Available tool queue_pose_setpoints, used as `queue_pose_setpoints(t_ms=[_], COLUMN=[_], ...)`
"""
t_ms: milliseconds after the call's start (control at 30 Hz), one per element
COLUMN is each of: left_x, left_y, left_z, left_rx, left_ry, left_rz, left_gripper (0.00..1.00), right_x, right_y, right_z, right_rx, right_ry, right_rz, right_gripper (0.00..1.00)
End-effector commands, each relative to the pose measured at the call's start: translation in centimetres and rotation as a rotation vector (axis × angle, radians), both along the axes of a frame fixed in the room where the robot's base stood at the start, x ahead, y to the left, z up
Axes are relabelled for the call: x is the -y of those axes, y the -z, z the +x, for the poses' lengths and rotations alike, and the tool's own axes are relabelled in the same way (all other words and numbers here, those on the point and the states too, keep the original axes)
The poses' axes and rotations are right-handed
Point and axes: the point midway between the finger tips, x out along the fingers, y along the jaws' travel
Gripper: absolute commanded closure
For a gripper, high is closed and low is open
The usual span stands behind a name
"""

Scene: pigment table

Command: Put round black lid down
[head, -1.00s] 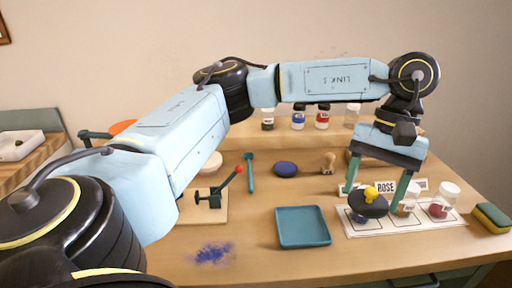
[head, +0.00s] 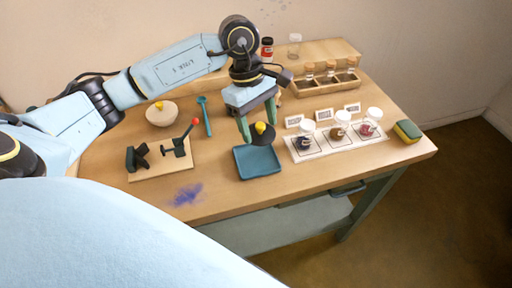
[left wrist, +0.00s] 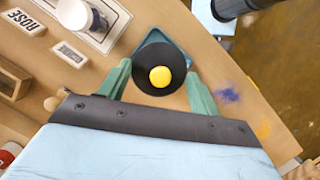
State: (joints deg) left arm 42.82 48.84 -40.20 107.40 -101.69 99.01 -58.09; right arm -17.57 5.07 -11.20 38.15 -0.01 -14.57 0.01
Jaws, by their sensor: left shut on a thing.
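The round black lid (head: 263,135) has a yellow knob on top. My left gripper (head: 258,134) is shut on it, with one green finger on each side. The lid is over the back edge of the teal square tray (head: 257,168); I cannot tell how high above it. In the left wrist view the lid (left wrist: 148,55) is between the two fingers, knob towards the camera, and hides most of the tray. My right gripper is not in view.
Right of the tray, a white rack (head: 335,143) holds several jars. A yellow-green sponge (head: 407,131) lies at the right edge. Left are a board (head: 160,165) with a red-knobbed lever and a bowl (head: 162,116). Blue powder (head: 187,194) marks the front.

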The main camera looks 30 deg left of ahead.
Motion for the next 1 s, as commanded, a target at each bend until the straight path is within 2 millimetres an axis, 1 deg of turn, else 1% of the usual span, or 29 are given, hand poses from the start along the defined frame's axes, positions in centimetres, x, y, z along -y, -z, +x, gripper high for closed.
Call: queue_pose_setpoints(t_ms=[33,167,433,667,867,1000], left_x=[-0.4,-0.9,-1.0,-1.0,-1.0,-1.0], left_y=[-0.2,0.4,5.3,7.1,9.9,10.1], left_z=[-0.2,-0.4,-0.4,-0.4,-0.4,-0.3], left_rx=[-0.004,-0.008,-0.01,-0.007,-0.009,-0.005], left_ry=[-0.038,-0.096,-0.105,-0.104,-0.103,-0.102], left_rz=[0.003,0.007,0.008,0.008,0.007,0.007], left_gripper=[0.58,0.58,0.58,0.58,0.58,0.58], right_x=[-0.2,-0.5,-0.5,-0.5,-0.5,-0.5], right_y=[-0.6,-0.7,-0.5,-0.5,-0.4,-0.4], right_z=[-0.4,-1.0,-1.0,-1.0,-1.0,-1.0], right_rx=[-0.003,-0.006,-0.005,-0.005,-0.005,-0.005], right_ry=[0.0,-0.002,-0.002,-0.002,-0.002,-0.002], right_rz=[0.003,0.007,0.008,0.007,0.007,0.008], right_gripper=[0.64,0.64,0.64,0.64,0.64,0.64])
